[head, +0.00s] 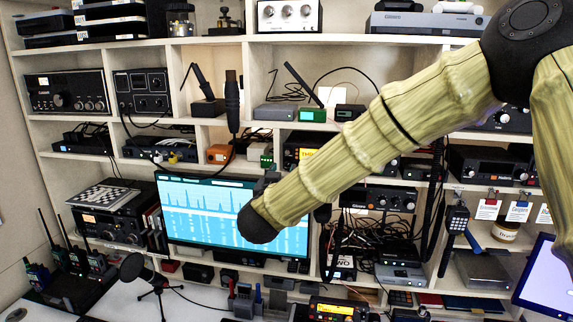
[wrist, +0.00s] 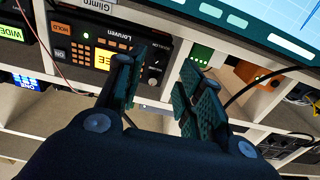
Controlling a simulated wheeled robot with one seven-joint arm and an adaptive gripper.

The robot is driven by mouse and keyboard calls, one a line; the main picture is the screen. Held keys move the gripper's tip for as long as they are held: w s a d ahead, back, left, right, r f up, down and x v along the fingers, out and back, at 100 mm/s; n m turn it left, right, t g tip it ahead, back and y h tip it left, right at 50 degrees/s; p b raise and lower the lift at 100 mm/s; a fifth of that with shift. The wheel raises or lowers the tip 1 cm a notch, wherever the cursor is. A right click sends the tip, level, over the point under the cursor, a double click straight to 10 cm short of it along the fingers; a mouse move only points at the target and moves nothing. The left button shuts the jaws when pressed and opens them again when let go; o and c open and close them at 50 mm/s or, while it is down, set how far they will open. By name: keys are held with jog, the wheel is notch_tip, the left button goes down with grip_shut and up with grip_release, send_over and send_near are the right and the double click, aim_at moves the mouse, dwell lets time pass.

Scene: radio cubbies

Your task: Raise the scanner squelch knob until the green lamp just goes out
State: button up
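In the wrist view, the scene is upside down. The black Loruven scanner (wrist: 78,42) has an orange HOLD button, an ON button and a lit yellow display, partly hidden by a finger. My gripper (wrist: 166,86) is open, with green ribbed pads apart.
A green terminal box (wrist: 200,54) and an orange box (wrist: 247,72) stand beside the scanner. A large blue screen (head: 205,207) is below and left in the head view. Shelf dividers and loose cables crowd the cubbies.

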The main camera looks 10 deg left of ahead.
aim_at(287, 166)
jog(key=shift+w+p, duration=0.9)
jog(key=shift+w, duration=2)
jog(key=shift+c, duration=0.2)
grip_shut()
